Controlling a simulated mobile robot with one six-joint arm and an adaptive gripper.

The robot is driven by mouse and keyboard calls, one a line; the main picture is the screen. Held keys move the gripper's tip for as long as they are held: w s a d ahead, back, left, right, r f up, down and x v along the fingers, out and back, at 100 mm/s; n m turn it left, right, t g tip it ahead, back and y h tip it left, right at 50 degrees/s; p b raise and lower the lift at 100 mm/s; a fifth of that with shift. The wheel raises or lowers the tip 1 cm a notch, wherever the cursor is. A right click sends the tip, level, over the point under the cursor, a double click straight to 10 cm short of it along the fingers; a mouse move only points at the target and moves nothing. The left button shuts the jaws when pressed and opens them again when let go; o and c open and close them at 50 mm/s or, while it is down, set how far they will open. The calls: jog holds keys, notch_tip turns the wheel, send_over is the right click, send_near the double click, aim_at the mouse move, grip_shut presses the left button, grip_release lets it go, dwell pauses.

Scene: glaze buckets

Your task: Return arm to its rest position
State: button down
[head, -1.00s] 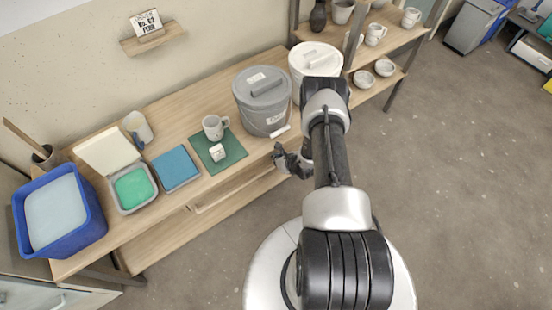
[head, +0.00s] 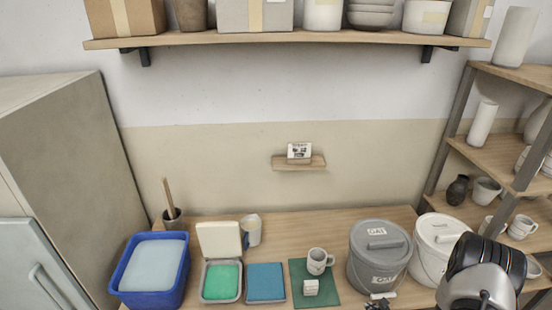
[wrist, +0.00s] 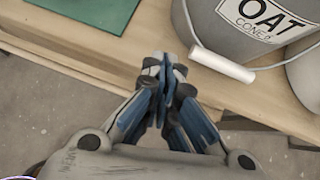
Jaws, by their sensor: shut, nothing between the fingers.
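My gripper (wrist: 165,75) is shut and empty in the wrist view, its fingertips together near the bench's front edge. In the head view only a small dark part of my gripper (head: 378,302) shows at the bottom edge, in front of the grey bucket. The grey lidded bucket (head: 379,255) stands on the bench; its label and white handle grip also show in the wrist view (wrist: 215,30). My gripper appears apart from the bucket. My arm shows at the lower right of the head view.
The wooden bench (head: 290,228) also holds a white bucket (head: 438,242), a mug (head: 318,262) and small white block (head: 310,287) on a green mat (head: 328,297), a blue pad (head: 265,282), a green-filled box (head: 221,282) and a blue tub (head: 128,285). Shelves (head: 500,150) stand at right.

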jog(key=w+a+r+n+y, duration=0.1)
jog(key=w+a+r+n, duration=0.15)
jog(key=r, duration=0.35)
jog(key=w+a+r+n+y, duration=0.2)
jog(key=w+a+r, duration=0.1)
jog(key=r, duration=0.3)
jog(key=s+a+r+n+g+y, duration=0.2)
jog(key=s+a+r+n, duration=0.1)
jog(key=a+r+n, duration=0.65)
jog(key=s+a+r+n+g+y, duration=0.2)
jog(key=s+a+r+n, duration=0.15)
jog(key=a+r, duration=0.6)
jog(key=s+a+r+n+g+h, duration=0.2)
jog(key=s+r+n+g, duration=0.1)
jog(key=s+r+n, duration=0.85)
jog(key=s+d+r+n+t+h, duration=0.2)
jog(key=s+d+h, duration=0.4)
jog(key=s, duration=0.6)
jog(key=shift+s+d+r+n+h, duration=0.35)
jog(key=shift+d+r+n, duration=0.25)
jog(key=shift+n, duration=0.6)
jog(key=shift+f, duration=0.1)
